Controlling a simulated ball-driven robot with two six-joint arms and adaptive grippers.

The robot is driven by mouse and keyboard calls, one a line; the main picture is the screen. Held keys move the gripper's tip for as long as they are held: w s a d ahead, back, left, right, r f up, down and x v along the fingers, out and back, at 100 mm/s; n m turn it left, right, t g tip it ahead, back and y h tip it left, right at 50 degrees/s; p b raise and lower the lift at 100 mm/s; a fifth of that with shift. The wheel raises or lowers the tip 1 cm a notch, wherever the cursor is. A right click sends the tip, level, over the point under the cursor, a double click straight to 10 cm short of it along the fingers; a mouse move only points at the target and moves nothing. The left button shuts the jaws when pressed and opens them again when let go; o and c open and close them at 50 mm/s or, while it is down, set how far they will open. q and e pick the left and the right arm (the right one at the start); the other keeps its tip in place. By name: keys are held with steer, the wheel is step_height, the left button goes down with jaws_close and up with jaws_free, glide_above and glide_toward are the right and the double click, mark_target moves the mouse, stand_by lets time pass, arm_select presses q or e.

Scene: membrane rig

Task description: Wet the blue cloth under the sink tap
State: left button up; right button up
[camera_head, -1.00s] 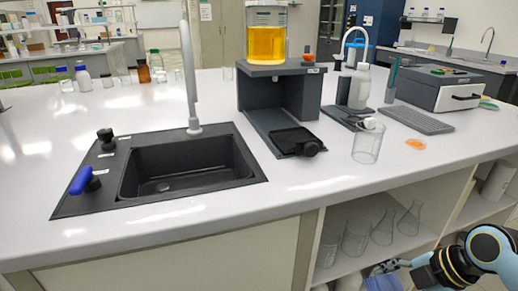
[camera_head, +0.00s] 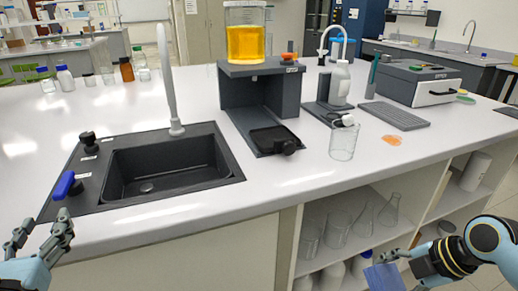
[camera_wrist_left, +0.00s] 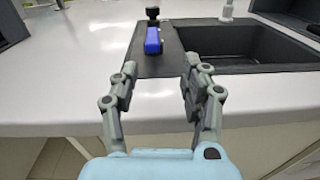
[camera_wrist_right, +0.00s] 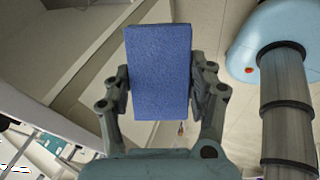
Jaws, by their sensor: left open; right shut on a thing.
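The blue cloth (camera_wrist_right: 160,70) is a flat, blocky rectangle between the fingers of my right gripper (camera_wrist_right: 160,85), which is shut on it. In the head view the cloth (camera_head: 384,277) is at the bottom right, in front of the shelves below the counter top. The black sink (camera_head: 170,168) is set in the counter, with a pale upright tap (camera_head: 170,90) behind its basin. A blue lever (camera_head: 64,185) and a black knob (camera_head: 89,141) sit on its left panel. My left gripper (camera_head: 42,225) is open and empty at the counter's front edge; in its wrist view the lever (camera_wrist_left: 153,40) is ahead of it.
A dark stand (camera_head: 262,90) with a container of yellow liquid (camera_head: 246,42) stands right of the sink. A clear beaker (camera_head: 343,143) is near the counter's front edge. Shelves below hold glass flasks (camera_head: 363,217). The counter front beside the sink is clear.

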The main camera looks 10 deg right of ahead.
mark_target(55, 197)
arm_select(q)
steer(key=shift+w+a+n+y, duration=0.15)
steer(key=shift+a+n+y, duration=0.15)
steer(key=shift+a+n, duration=0.15)
steer(key=shift+w+a+n, duration=0.1)
steer(key=shift+w+n, duration=0.15)
steer(key=shift+w, duration=0.05)
steer(key=x, duration=1.1)
steer(key=shift+c, duration=0.4)
jaws_close()
steer(key=shift+a, duration=0.1)
